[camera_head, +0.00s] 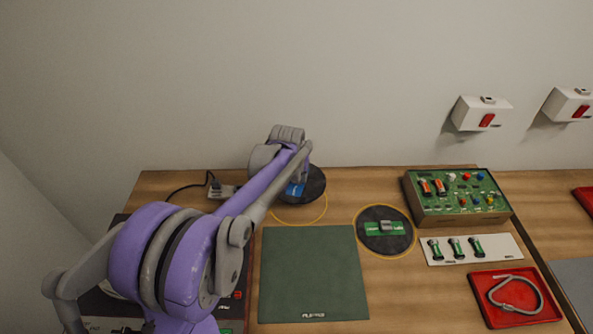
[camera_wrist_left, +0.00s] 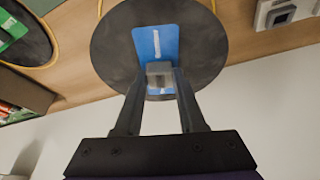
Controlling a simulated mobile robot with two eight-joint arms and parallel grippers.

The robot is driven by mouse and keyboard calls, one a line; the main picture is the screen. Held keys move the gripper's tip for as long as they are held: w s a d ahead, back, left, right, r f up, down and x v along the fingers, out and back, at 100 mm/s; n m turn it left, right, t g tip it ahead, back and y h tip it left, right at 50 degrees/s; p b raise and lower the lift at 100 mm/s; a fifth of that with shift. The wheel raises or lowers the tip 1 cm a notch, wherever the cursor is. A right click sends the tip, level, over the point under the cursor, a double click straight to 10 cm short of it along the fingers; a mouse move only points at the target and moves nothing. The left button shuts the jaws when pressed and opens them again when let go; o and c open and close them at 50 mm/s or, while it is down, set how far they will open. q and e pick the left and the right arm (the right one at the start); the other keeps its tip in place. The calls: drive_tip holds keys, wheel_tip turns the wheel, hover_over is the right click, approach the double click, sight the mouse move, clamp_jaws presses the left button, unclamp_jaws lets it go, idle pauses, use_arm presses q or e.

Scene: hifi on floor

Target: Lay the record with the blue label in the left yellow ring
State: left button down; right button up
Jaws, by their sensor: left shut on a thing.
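The black record with the blue label (camera_head: 316,184) is at the back left of the table in the head view, overlapping the far part of the left yellow ring (camera_head: 312,221). The ring's near arc is bare. The record also fills the middle of the left wrist view (camera_wrist_left: 110,45). My left gripper (camera_wrist_left: 160,76) is shut on the grey block at the centre of its blue label. In the head view my left arm hides part of the record and the fingertips. How far the record is above the table I cannot tell. My right gripper is not in view.
A record with a green label (camera_head: 385,246) lies in the right yellow ring. A dark green mat (camera_head: 312,275) lies in front. A control board (camera_head: 458,197), a white strip (camera_head: 505,247) and a red tray (camera_head: 480,291) are at right. A socket (camera_head: 222,191) with a cable is at left.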

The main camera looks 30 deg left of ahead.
sight(297, 185)
use_arm(q)
drive_tip(key=shift+s+f, duration=0.1)
drive_tip(key=shift+f, duration=0.75)
drive_tip(key=shift+s+d, duration=0.15)
drive_tip(key=shift+s, duration=0.1)
wheel_tip(297, 185, down, 2)
drive_tip(key=shift+w+f+b, duration=0.1)
drive_tip(key=shift+w+b, duration=0.05)
drive_tip(key=shift+b, duration=0.6)
wheel_tip(297, 185, down, 2)
drive_tip(key=shift+b, duration=0.65)
drive_tip(key=shift+f, duration=0.35)
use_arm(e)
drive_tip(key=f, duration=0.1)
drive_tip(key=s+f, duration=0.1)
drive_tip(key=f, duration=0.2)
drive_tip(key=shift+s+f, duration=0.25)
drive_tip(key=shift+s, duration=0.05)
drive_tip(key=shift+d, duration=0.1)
use_arm(q)
drive_tip(key=shift+f+b, duration=0.95)
drive_tip(key=shift+f, duration=0.1)
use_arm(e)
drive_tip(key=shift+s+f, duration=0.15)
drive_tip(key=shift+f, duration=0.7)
use_arm(q)
drive_tip(key=shift+c, duration=2.1)
unclamp_jaws()
